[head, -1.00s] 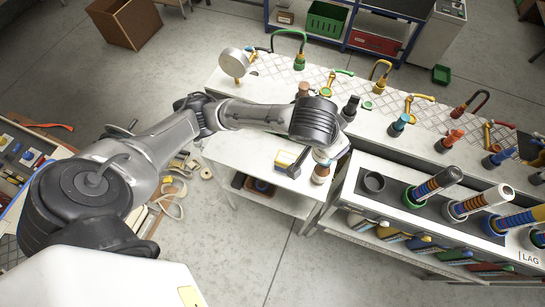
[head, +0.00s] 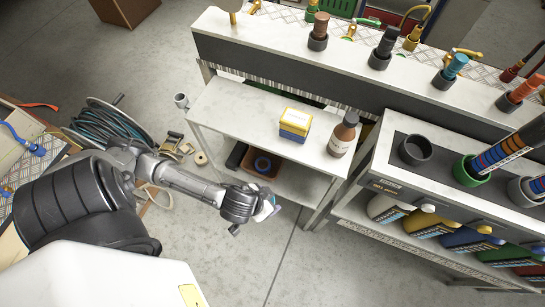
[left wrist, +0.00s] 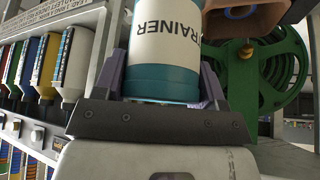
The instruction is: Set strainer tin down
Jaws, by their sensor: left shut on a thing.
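The strainer tin (left wrist: 165,45) fills the top middle of the left wrist view, white with a teal band and dark lettering that reads "RAINER". My left gripper (left wrist: 162,85) is shut on it, with a finger on each side. In the head view the left gripper (head: 262,212) is low, over the floor in front of the white side table (head: 235,105). Only a small white and teal part of the tin (head: 266,208) shows there. The tin is clear of the table top. My right gripper is in neither view.
A yellow and blue box (head: 296,122) and a brown bottle (head: 343,135) stand on the side table; its left part is clear. A lower shelf holds a brown bin (head: 262,166). A hose reel (head: 105,122) stands at left. A green reel (left wrist: 265,75) shows in the wrist view.

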